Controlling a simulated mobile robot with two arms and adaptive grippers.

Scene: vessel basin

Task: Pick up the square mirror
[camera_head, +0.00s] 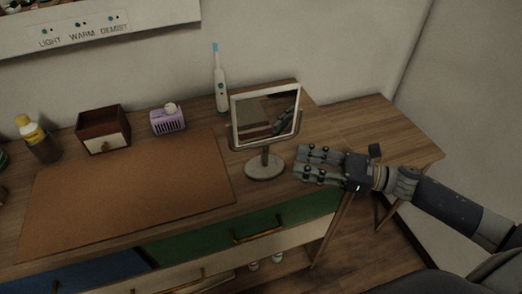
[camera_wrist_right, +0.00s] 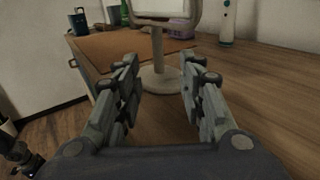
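The square mirror (camera_head: 265,117) stands upright on a round base on the wooden dresser top, right of the brown mat. Its light frame sits in a forked holder on a short stem. My right gripper (camera_head: 303,164) is just right of the mirror's base, apart from it. In the right wrist view the gripper (camera_wrist_right: 158,92) is open and empty, with the mirror's stem and base (camera_wrist_right: 160,78) ahead between its fingers. Only the lower part of the mirror (camera_wrist_right: 163,8) shows there.
A brown mat (camera_head: 130,190) covers the dresser's middle. Behind it are a small drawer box (camera_head: 103,130), a purple basket (camera_head: 168,121) and an electric toothbrush (camera_head: 220,85). A yellow-capped bottle (camera_head: 37,138) stands at left. The dresser top (camera_head: 375,125) is clear at right.

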